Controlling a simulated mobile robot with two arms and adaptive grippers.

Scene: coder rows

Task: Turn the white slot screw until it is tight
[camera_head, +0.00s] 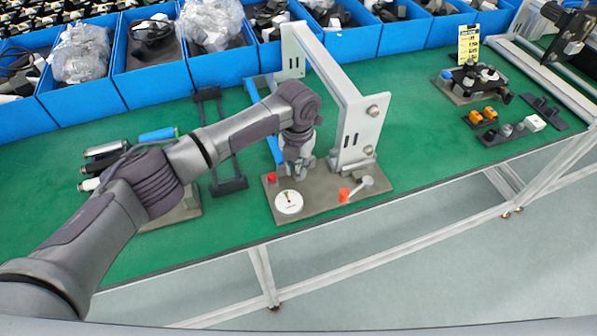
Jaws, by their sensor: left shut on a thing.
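A grey-brown base plate (330,205) lies at the front edge of the green table. On it are a round white dial (289,202) with a dark mark, a small red knob (271,178), and a white lever (364,183) with a red block (344,195). My left gripper (297,170) points down just behind the dial, low over the plate. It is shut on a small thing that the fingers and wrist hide. I cannot make out a white slot screw apart from it. My right gripper is not in view.
A white metal frame (352,115) stands close to the right of my left gripper. Blue bins (154,82) line the back. Tools with dark and blue handles (157,135) lie at the left. Small fixtures (472,84) sit at the right.

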